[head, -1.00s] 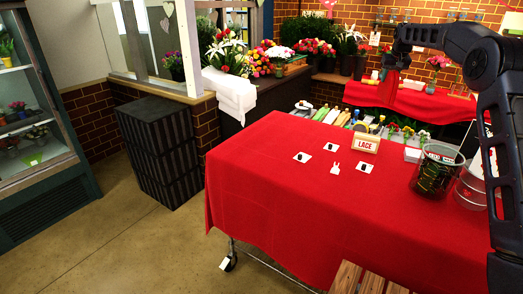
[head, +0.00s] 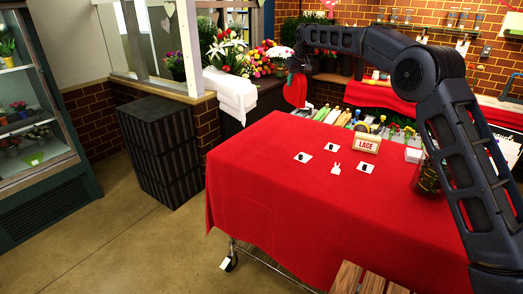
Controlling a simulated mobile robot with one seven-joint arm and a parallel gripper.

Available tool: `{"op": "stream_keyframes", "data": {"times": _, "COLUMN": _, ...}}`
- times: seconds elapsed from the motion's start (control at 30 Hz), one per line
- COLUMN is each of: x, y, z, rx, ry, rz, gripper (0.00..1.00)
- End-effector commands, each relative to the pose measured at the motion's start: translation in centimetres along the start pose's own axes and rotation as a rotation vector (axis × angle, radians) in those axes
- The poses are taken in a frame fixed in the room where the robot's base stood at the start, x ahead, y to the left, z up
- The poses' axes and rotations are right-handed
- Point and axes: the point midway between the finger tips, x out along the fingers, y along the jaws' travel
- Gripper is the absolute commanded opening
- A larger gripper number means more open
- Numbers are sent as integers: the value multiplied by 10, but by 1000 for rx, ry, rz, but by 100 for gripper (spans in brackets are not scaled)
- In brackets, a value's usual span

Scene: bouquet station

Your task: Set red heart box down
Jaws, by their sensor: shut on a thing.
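My gripper (head: 297,68) is small and dark in the head view, above the far left part of the red-covered table (head: 290,215). It is shut on the red heart box (head: 296,92), which hangs below it as a red shape. The box's heart outline is not clear at this size. It appears against the counter and flowers behind, and looks raised above the tabletop. Its exact height over the table cannot be told. My arm crosses the right side of the view.
A dark glass vase (head: 425,178) is partly behind my arm. Tools and ribbon rolls line the table's far edge. The front left of the cloth is bare.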

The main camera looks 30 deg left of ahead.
Motion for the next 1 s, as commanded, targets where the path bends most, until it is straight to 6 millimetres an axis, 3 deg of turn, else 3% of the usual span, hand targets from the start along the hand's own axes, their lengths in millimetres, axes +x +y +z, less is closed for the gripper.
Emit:
{"op": "stream_keyframes", "data": {"times": 0.03, "x": 2, "y": -25, "z": -2, "rx": -27, "ry": 0, "rz": -12, "gripper": 8}}
{"op": "stream_keyframes", "data": {"times": 0.2, "x": 6, "y": -91, "z": -6, "rx": -98, "ry": 2, "rz": -43, "gripper": 8}}
{"op": "stream_keyframes", "data": {"times": 0.4, "x": 7, "y": -139, "z": -6, "rx": -149, "ry": 3, "rz": -66, "gripper": 8}}
{"op": "stream_keyframes", "data": {"times": 0.57, "x": 12, "y": -153, "z": -3, "rx": -164, "ry": 3, "rz": -73, "gripper": 8}}
{"op": "stream_keyframes", "data": {"times": 0.67, "x": 26, "y": -154, "z": 3, "rx": -165, "ry": 0, "rz": -74, "gripper": 8}}
{"op": "stream_keyframes", "data": {"times": 1.0, "x": 94, "y": -154, "z": 31, "rx": -165, "ry": 1, "rz": -73, "gripper": 8}}
